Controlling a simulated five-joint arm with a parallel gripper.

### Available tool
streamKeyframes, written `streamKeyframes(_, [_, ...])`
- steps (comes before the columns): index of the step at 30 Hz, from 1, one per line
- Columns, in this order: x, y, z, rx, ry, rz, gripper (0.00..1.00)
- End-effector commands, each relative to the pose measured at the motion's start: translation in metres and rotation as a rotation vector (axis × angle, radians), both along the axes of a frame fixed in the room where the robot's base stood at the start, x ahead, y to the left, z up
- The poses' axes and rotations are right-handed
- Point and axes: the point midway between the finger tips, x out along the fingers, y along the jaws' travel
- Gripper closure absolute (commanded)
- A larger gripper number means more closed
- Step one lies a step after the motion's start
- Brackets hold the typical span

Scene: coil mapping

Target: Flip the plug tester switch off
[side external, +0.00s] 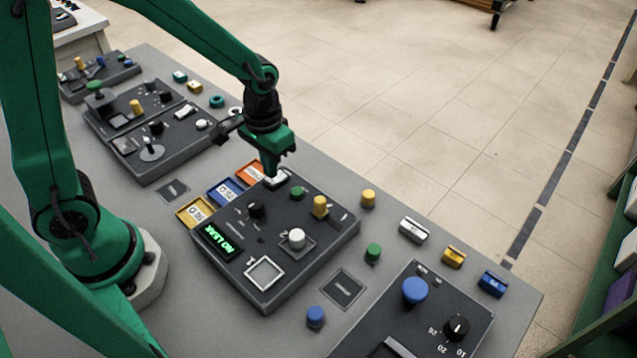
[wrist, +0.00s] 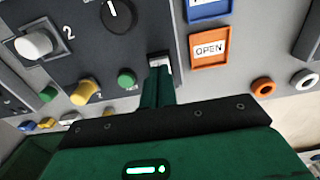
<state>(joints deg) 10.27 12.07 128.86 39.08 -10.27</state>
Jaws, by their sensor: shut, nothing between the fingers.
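The dark grey tester panel (side external: 225,262) lies in the middle of the bench, with a lit green display (side external: 220,241). A small white switch (side external: 281,180) sits at its far corner; it also shows in the wrist view (wrist: 158,59). My gripper (side external: 271,174) is shut and empty, pointing down with its tips at the switch. In the wrist view my fingers (wrist: 158,72) reach the switch's near edge and hide part of it. I cannot tell whether they touch it, or which way the switch is set.
A green button (side external: 297,192), a yellow knob (side external: 320,206), a white knob (side external: 297,238) and a black knob (side external: 256,208) stand on the same panel. Orange (side external: 249,173), blue (side external: 225,190) and yellow (side external: 195,211) labelled trays lie beside it. Another panel (side external: 450,300) is at the lower right.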

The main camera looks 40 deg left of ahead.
Motion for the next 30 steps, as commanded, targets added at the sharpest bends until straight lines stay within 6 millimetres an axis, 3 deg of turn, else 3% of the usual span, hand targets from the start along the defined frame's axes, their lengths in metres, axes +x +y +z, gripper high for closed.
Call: streamKeyframes(30, [0.0,0.0,-0.011,0.0,0.0,0.0,1.0])
